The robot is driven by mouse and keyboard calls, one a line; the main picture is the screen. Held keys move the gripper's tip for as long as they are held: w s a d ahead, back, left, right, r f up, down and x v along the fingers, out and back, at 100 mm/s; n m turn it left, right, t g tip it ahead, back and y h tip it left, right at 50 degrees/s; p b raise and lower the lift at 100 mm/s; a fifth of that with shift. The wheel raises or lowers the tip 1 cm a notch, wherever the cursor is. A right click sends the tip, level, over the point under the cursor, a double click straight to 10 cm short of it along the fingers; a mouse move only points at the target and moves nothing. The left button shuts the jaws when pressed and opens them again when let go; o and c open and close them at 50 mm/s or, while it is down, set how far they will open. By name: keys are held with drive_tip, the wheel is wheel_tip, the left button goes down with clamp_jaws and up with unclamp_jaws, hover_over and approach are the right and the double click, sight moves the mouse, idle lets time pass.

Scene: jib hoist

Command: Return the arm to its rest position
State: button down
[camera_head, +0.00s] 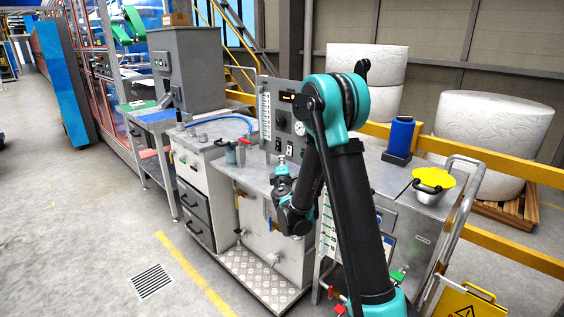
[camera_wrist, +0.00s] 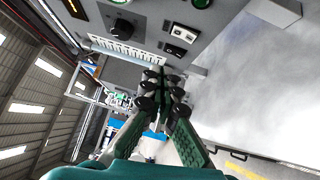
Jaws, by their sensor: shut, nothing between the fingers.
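My arm (camera_head: 345,180) is teal and black. It rises from the lower right, bends at a high elbow and comes down to the wrist over the middle bench. My gripper (camera_head: 281,163) is small in the head view, in front of the grey instrument panel (camera_head: 285,125). In the wrist view my gripper (camera_wrist: 160,76) has its dark green fingers drawn together at the tips, with nothing between them. The panel (camera_wrist: 215,28) fills the top of that view, with a dial, switches and a white scale. The fingertips overlap the scale's end in the picture; I cannot tell the gap.
A steel cabinet (camera_head: 412,190) with a yellow-topped bowl (camera_head: 433,180) and a blue cylinder (camera_head: 400,137) stands right of my arm. A drawer unit (camera_head: 195,190) stands left of the bench. Yellow rails (camera_head: 500,160) run behind. The floor at left (camera_head: 80,220) is clear.

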drive_tip(key=s+d+f+m+g+h, duration=0.1)
drive_tip(key=s+d+m+g+h, duration=0.2)
drive_tip(key=s+d+m, duration=0.45)
drive_tip(key=s+d+m+g+h, duration=0.4)
drive_tip(key=s+d, duration=0.4)
drive_tip(key=d, duration=0.5)
drive_tip(key=s+d+f+m+g+y, duration=0.1)
drive_tip(key=s+f+m+g+y, duration=0.2)
drive_tip(key=s, duration=0.4)
drive_tip(key=s+d+f+m+g, duration=0.1)
drive_tip(key=s+f+m+g, duration=0.15)
drive_tip(key=s+f, duration=0.4)
drive_tip(key=s+a+f+m+g+y, duration=0.1)
drive_tip(key=s+a+y, duration=0.1)
drive_tip(key=s, duration=0.4)
drive_tip(key=s+a+f+m+g+y, duration=0.1)
drive_tip(key=s+a+f+y, duration=0.1)
drive_tip(key=s, duration=0.5)
drive_tip(key=shift+s+a, duration=0.25)
drive_tip(key=shift+a, duration=0.65)
